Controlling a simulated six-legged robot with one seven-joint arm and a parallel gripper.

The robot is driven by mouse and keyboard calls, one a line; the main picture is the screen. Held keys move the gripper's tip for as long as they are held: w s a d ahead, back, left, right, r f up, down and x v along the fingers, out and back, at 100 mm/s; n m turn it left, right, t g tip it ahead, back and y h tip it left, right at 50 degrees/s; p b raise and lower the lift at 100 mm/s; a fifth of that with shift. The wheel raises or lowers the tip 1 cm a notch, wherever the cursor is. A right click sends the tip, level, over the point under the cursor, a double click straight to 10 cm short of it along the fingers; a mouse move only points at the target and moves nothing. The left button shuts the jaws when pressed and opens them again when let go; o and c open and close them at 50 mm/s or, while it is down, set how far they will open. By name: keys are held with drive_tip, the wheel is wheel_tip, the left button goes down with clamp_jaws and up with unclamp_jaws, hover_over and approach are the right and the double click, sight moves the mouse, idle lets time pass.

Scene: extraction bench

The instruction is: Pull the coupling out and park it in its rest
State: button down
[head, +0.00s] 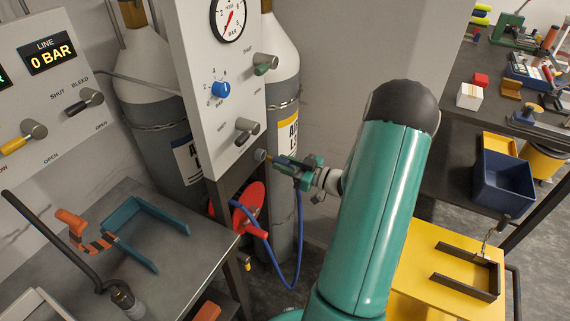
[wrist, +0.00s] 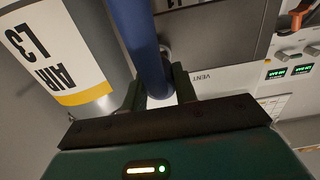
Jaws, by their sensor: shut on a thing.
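The coupling (head: 284,160) is a small dark blue body with a brass-coloured tip, in front of a round port (head: 260,155) low on the white panel. I cannot tell whether the tip is still in the port or just clear of it. My gripper (head: 299,169) is shut on the coupling, its green fingers on either side. In the wrist view a blue cylindrical length (wrist: 148,50) runs up from between my fingers (wrist: 158,92). A blue hose (head: 297,240) hangs in a loop by a red reel (head: 252,208). Which fixture is the coupling's rest is not clear.
A grey bench (head: 180,215) at left carries a teal U-shaped bracket (head: 135,250) and an orange-handled tool (head: 72,222). A yellow table (head: 425,262) at right carries a dark open bracket (head: 465,285). Gas cylinders (head: 283,60) stand behind the panel. A blue bin (head: 500,185) is farther right.

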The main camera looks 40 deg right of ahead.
sight(276, 160)
drive_tip(key=shift+x, duration=1.65)
drive_tip(key=c, duration=1)
unclamp_jaws()
drive_tip(key=shift+s, duration=0.1)
drive_tip(key=v, duration=1.3)
drive_tip(key=shift+s+d, duration=0.1)
drive_tip(key=shift+s, duration=0.2)
